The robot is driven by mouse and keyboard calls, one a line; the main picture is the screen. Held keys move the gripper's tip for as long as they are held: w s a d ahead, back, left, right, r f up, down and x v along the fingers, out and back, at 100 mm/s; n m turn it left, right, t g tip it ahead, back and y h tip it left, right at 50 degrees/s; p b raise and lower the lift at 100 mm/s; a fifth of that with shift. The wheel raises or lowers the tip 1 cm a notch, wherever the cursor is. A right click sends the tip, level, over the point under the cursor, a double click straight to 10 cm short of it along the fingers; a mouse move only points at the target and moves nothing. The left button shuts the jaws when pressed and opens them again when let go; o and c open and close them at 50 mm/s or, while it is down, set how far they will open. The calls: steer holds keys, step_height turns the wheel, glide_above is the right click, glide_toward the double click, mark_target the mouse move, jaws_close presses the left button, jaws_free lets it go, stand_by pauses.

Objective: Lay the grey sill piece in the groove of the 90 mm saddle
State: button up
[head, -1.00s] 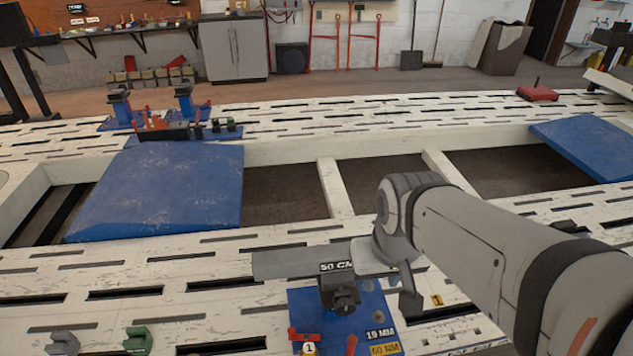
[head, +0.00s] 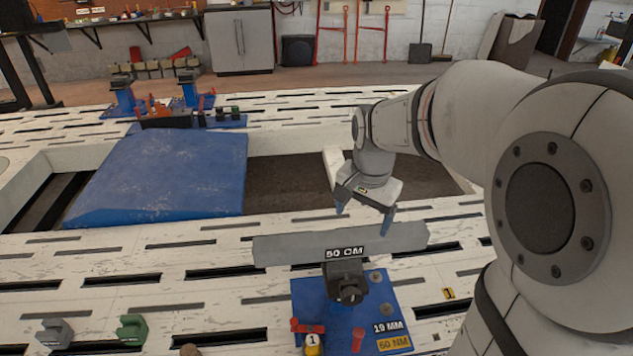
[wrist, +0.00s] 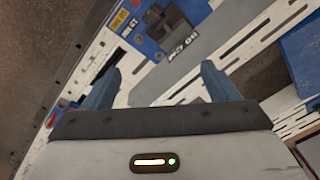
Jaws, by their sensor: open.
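The grey sill piece (head: 395,238) is a long flat bar lying level from left to right. It crosses at the black saddle (head: 347,282) on a blue plate (head: 315,290); how deep it sits in the groove is hidden. A label, whose number I cannot read surely, shows at the crossing. My gripper (head: 364,211) is open and empty, above and behind the bar, right of the saddle. In the wrist view, the sill piece (wrist: 205,42) runs beyond and between the spread blue fingers (wrist: 161,68), apart from them, with the saddle (wrist: 165,24) beyond.
Grey (head: 55,333) and green (head: 133,331) notched blocks lie front left. A large blue panel (head: 160,180) spans the gap behind. Another fixture (head: 185,110) stands far left.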

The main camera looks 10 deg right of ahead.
mark_target(343, 235)
steer(key=w+f+m+b, duration=0.2)
steer(key=w+f, duration=0.2)
steer(key=w+f+m+b, duration=0.1)
steer(key=w+f+m, duration=0.2)
steer(key=w+f, duration=0.1)
steer(key=w+f+m+g+b, duration=0.1)
steer(key=w+f+m+b, duration=0.1)
steer(key=w+f, duration=0.2)
steer(key=shift+w+f+m+b, duration=0.15)
steer(key=shift+f+m+b, duration=0.15)
steer(key=shift+f, duration=0.3)
steer(key=w+f, duration=0.1)
steer(key=f+m+b, duration=0.1)
steer(key=f, duration=0.1)
steer(key=w+f+m, duration=0.1)
steer(key=f, duration=0.1)
steer(key=shift+w+f, duration=0.2)
steer(key=shift+w, duration=0.1)
steer(key=shift+s+f+b, duration=0.15)
steer(key=shift+f+b, duration=0.75)
steer(key=shift+f, duration=1.9)
steer(key=shift+c, duration=0.3)
jaws_close()
steer(key=shift+r, duration=0.2)
